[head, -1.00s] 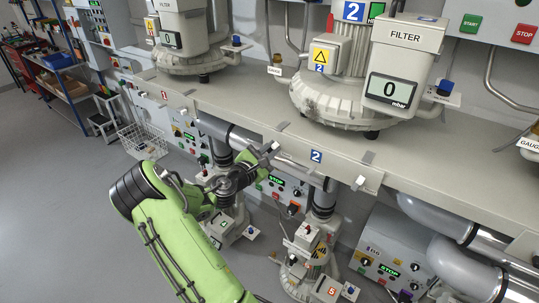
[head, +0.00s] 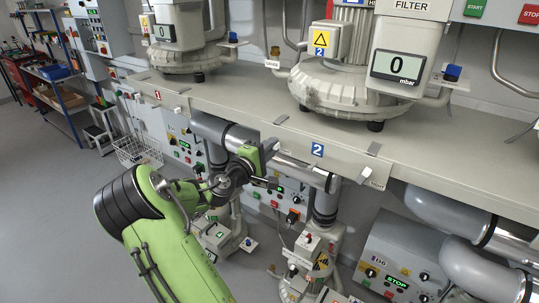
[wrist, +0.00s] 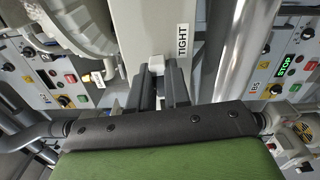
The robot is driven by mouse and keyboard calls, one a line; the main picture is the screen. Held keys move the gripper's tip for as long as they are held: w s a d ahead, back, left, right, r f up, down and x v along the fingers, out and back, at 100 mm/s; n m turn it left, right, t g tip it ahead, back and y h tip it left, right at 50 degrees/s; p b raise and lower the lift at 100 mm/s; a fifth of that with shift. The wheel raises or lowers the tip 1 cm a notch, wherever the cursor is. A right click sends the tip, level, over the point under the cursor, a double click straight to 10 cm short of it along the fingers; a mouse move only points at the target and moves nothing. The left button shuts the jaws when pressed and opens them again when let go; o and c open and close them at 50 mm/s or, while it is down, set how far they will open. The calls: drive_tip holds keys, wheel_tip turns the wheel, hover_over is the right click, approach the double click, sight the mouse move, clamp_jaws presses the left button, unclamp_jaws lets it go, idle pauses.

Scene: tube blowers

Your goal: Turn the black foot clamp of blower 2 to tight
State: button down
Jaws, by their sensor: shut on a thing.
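Blower 2 (head: 340,85) stands on the bench, with its blue 2 plate on the bench's front edge below. My gripper (wrist: 158,72) is in the wrist view with its two dark fingers close together. They are shut on a narrow piece, the foot clamp's handle (wrist: 157,63), whose visible end is pale. A white TIGHT label (wrist: 182,42) is on the pale surface just right of the fingers. The rest of the clamp is hidden by the fingers and my arm.
A grey clamp with a white-ended handle (head: 365,174) is on the bench edge to the right. Pipes (head: 300,170) and control boxes (head: 400,262) are under the bench close to my arm. The floor (head: 60,210) at left is clear.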

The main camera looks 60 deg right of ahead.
drive_tip(key=shift+f+m+b, duration=0.2)
drive_tip(key=shift+m+b, duration=0.3)
drive_tip(key=shift+m, duration=0.1)
drive_tip(key=c, duration=1.1)
unclamp_jaws()
drive_tip(key=shift+r, duration=0.1)
drive_tip(key=a, duration=0.5)
drive_tip(key=w+a, duration=0.1)
drive_tip(key=a, duration=0.4)
drive_tip(key=w+a, duration=0.1)
drive_tip(key=a, duration=0.4)
drive_tip(key=shift+w+a, duration=0.2)
drive_tip(key=shift+a, duration=0.1)
